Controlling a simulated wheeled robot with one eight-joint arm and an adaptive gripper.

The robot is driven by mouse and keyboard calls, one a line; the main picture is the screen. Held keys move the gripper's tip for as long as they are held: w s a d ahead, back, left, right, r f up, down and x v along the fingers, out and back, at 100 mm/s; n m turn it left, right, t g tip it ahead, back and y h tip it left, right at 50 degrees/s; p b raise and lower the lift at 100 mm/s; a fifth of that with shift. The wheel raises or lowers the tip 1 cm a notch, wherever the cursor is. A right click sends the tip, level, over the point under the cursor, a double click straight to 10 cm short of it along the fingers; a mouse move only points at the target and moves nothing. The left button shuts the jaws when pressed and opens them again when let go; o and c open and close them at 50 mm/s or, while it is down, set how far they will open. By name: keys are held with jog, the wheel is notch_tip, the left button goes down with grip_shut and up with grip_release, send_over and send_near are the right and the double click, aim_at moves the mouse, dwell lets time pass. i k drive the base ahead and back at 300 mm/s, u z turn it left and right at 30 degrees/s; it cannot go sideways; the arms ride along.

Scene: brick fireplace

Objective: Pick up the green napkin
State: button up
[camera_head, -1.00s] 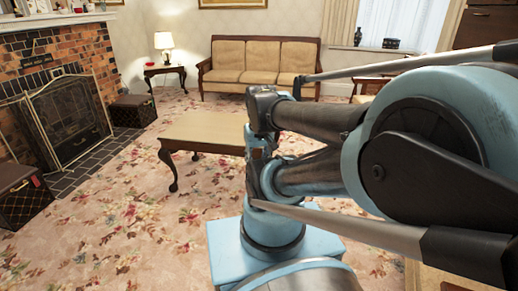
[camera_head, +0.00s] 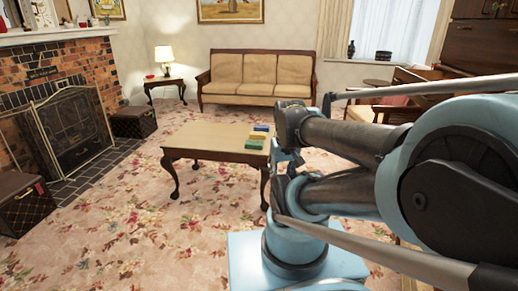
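A small green item (camera_head: 254,145), which looks like the folded green napkin, lies on top of the wooden coffee table (camera_head: 205,138) near its right end. A yellow item (camera_head: 258,136) and a blue item (camera_head: 262,128) lie just behind it. My arm fills the right side of the view and stands in front of the table's right end. My gripper is not in view, so I cannot see its opening or whether it holds anything.
A brick fireplace with a mesh screen (camera_head: 72,128) stands at left. Dark chests (camera_head: 134,122) sit near it. A sofa (camera_head: 258,75) and a lamp table (camera_head: 165,82) stand at the back. The floral carpet left of the coffee table is clear.

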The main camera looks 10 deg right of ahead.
aim_at(248, 145)
jog(key=z, duration=0.05)
jog(key=i, duration=1)
jog(key=u, duration=0.05)
